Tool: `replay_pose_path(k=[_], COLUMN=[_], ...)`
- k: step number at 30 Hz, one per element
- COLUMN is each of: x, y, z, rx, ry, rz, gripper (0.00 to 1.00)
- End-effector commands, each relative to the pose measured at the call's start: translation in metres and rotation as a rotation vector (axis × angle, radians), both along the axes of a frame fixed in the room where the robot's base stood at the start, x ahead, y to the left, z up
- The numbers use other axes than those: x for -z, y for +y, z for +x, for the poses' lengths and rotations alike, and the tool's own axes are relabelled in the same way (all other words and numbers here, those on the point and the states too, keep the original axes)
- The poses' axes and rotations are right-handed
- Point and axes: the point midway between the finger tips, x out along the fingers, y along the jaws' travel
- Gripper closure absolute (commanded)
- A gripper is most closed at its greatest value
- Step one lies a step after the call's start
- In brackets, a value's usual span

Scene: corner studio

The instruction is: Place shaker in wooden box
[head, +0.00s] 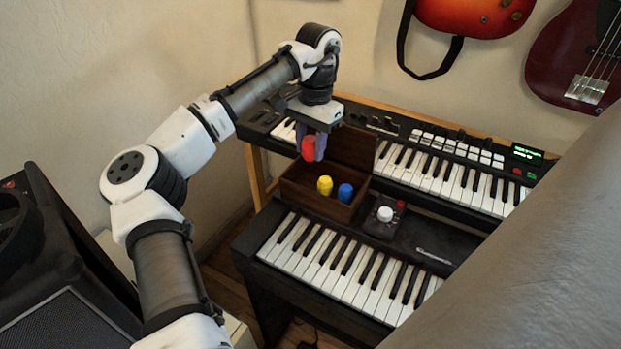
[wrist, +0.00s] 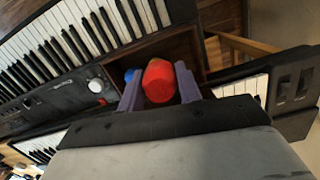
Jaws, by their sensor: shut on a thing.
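My gripper (head: 314,147) is shut on a red shaker (head: 308,149) and holds it above the back left part of the wooden box (head: 311,202). In the wrist view the red shaker (wrist: 159,81) sits between the two purple fingers, with the box (wrist: 186,46) beneath it. The box is dark brown and open, with its lid raised at the back. A yellow shaker (head: 324,185) and a blue shaker (head: 345,192) stand inside it. The blue one also shows in part in the wrist view (wrist: 129,75); the yellow one is hidden there.
The box stands on the lower keyboard (head: 340,265), beside a small control unit with a white knob (head: 385,214). The upper keyboard (head: 450,170) lies behind and to the right. Guitars (head: 475,15) hang on the wall. A dark speaker (head: 60,270) stands at the left.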

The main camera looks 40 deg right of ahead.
Motion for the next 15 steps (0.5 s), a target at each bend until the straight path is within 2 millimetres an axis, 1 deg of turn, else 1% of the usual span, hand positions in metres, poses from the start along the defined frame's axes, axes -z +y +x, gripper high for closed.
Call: replay_pose_path(k=[1, 3, 6, 11, 15], x=[0.011, 0.027, 0.044, 0.057, 0.076], y=[0.001, 0.001, 0.001, 0.001, 0.001], z=[0.000, 0.000, 0.000, 0.000, 0.000], rx=[-0.001, -0.001, -0.001, -0.001, -0.001], ry=[-0.001, -0.001, -0.001, -0.002, -0.002], rz=[0.002, 0.002, 0.002, 0.001, 0.001], gripper=[0.88, 0.88, 0.88, 0.88, 0.88])
